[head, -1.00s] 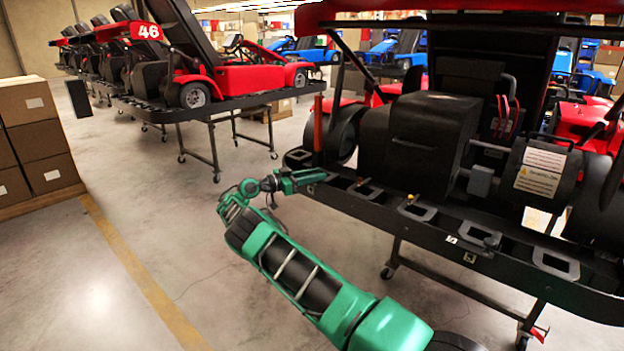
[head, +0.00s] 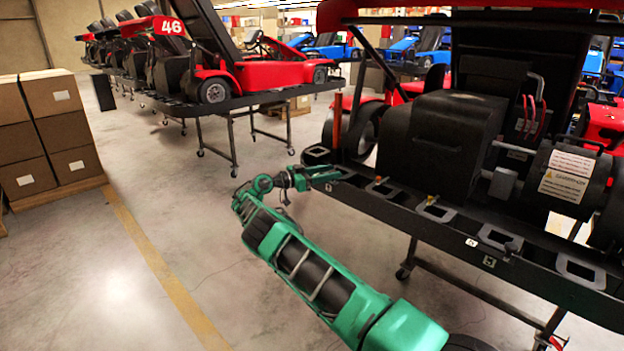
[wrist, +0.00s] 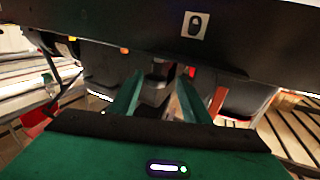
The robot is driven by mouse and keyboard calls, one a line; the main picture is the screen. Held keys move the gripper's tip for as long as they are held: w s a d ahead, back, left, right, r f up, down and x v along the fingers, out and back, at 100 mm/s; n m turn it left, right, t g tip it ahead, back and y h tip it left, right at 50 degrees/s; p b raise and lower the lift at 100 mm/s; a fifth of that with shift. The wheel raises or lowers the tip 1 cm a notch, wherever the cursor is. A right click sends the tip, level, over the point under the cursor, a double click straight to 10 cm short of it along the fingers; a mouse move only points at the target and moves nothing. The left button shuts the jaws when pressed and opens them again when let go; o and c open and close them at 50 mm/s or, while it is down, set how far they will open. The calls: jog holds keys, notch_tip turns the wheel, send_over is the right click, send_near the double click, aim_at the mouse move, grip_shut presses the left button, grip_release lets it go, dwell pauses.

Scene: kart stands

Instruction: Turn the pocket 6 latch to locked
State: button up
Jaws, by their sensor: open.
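My gripper (head: 332,173) is at the left end of the black kart stand's front rail (head: 395,212) in the head view. In the wrist view my gripper (wrist: 158,84) shows two green fingers standing apart. A small dark part (wrist: 156,88) shows between or beyond the fingers; I cannot tell whether it is the latch or whether the fingers touch it. A white label (wrist: 195,25) with a dark symbol sits on the black face above. I cannot make out the pocket 6 latch, its number or its position for certain.
Several grey-framed pockets, such as this one (head: 435,211), line the rail to the right of my gripper. A black box-shaped kart part (head: 440,140) stands behind the rail. Cardboard boxes (head: 65,135) are at far left. The floor (head: 150,270) left of my arm is clear.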

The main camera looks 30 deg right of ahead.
jog(key=w+a, duration=0.1)
jog(key=a, duration=0.9)
jog(key=shift+f, duration=0.15)
